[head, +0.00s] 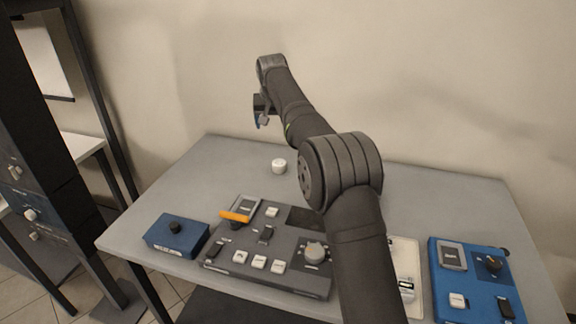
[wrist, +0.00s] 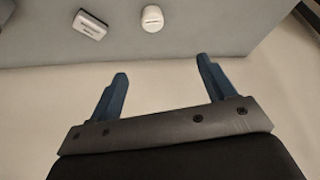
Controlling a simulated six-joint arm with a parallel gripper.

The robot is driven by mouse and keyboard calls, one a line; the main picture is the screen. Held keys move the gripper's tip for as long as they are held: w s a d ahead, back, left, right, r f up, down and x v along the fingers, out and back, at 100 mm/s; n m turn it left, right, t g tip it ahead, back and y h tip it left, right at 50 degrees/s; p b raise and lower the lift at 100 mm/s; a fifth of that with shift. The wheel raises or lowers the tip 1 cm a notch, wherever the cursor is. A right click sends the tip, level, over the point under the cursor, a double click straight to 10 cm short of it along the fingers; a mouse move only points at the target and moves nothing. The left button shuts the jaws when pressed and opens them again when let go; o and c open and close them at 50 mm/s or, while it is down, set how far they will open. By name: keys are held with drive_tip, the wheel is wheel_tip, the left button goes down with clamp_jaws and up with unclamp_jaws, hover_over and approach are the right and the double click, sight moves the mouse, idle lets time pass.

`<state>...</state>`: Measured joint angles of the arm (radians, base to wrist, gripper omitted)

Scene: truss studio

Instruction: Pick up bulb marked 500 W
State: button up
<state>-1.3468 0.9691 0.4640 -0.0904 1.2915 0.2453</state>
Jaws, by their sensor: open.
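A small white round piece (head: 279,165) stands on the grey table below my gripper in the head view. It also shows in the wrist view (wrist: 152,18) at the top, with a mark too small to read. A white block-shaped piece (wrist: 89,25) with a dark mark lies to its left there; I cannot read it. I cannot tell which piece, if either, is the 500 W bulb. My gripper (wrist: 163,76) has its blue fingers apart with nothing between them. In the head view, my gripper (head: 262,120) hangs above the table's back edge, apart from both pieces.
A dark control panel (head: 232,262) with knobs and switches takes up the front middle of the table (head: 150,215). A blue box (head: 176,238) is to its left and a blue panel (head: 478,290) at the right. The back wall is close behind the table.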

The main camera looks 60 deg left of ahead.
drive_tip(key=w+d+f+n+y, duration=0.1)
drive_tip(key=w+f+n, duration=0.25)
drive_tip(key=f, duration=0.35)
approach(280, 163)
drive_tip(key=shift+g, duration=0.4)
drive_tip(key=x, duration=1)
drive_tip(key=shift+w+f, duration=0.1)
drive_tip(key=shift+w, duration=0.2)
drive_tip(key=shift+c, duration=0.3)
drive_tip(key=c, duration=1)
